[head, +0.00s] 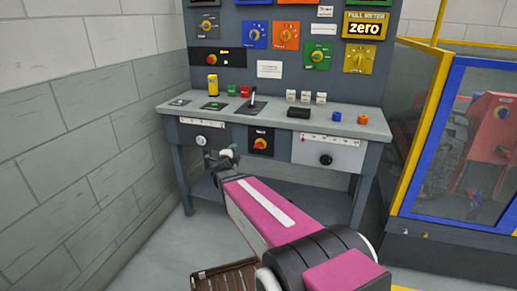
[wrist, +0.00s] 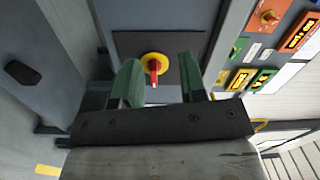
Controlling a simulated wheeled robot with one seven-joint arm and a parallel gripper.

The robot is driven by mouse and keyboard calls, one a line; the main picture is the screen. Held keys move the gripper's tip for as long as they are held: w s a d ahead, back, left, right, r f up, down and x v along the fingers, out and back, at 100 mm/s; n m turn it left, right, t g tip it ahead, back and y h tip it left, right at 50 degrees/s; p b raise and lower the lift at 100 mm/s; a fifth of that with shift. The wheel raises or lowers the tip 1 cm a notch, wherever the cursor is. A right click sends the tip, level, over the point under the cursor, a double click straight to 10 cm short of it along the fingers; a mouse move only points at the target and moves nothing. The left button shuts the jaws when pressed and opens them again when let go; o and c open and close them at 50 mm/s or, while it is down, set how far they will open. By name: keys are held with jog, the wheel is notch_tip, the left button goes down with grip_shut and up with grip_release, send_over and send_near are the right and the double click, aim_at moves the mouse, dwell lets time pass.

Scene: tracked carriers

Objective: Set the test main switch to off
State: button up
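My gripper (head: 222,157) is in front of the bench, left of this switch. In the wrist view my gripper (wrist: 157,74) has its two green fingers apart with nothing between the pads. Contact with the switch is not visible.
Another red-and-yellow switch (head: 212,59) sits on the upright panel among several coloured dials. The bench top (head: 345,121) carries a black lever (head: 253,102) and small buttons. A wall stands left. A blue-and-yellow framed enclosure (head: 430,140) stands right.

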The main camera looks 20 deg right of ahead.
aim_at(259, 146)
jog(key=s+d+f+m+g+h, duration=0.1)
jog(key=s+d+m+g+h, duration=0.3)
jog(key=m, duration=0.3)
jog(key=shift+g+h, duration=0.5)
jog(key=shift+g, duration=0.2)
jog(key=x, duration=1)
jog(key=shift+w+d, duration=0.15)
jog(key=shift+w, duration=0.25)
grip_shut()
